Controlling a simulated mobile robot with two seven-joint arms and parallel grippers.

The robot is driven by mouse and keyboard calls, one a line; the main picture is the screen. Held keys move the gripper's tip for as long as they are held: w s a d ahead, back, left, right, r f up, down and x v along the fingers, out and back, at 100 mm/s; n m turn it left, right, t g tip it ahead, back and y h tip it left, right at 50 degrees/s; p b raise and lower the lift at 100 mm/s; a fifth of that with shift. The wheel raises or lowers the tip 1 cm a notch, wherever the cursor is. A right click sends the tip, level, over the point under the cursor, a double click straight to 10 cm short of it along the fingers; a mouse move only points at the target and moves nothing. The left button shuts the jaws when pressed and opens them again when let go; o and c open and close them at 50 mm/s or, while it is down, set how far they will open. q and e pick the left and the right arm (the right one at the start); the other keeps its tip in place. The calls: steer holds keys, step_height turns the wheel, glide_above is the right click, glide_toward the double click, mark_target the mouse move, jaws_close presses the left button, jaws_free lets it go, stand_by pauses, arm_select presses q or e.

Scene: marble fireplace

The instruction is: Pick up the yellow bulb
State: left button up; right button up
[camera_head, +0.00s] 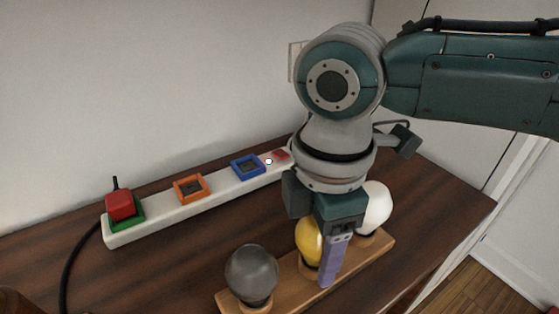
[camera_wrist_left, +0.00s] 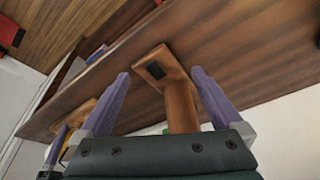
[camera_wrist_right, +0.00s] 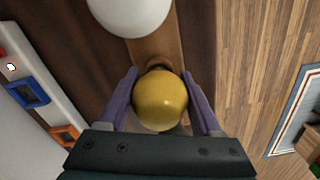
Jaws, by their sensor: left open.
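The yellow bulb (camera_head: 309,241) sits in the middle of a wooden holder (camera_head: 288,272), between a grey bulb (camera_head: 252,272) and a white bulb (camera_head: 375,207). My right gripper (camera_head: 328,278) points down at the yellow bulb and partly hides it. In the right wrist view the yellow bulb (camera_wrist_right: 160,100) lies between the fingers (camera_wrist_right: 160,72), which are drawn in against its sides. The bulb is still at its place on the holder. My left gripper (camera_wrist_left: 160,72) is open, with a brown wooden piece (camera_wrist_left: 181,105) showing between its fingers; contact cannot be told.
A white power strip (camera_head: 215,204) lies along the wall, with a red plug (camera_head: 120,205) at its left end and orange and blue sockets. A black cable (camera_head: 75,255) runs from it. The dark wooden top (camera_head: 440,190) ends at the right, above the floor.

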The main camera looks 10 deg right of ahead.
steer(key=c, duration=0.9)
steer(key=shift+o, duration=0.2)
steer(key=shift+r, duration=0.1)
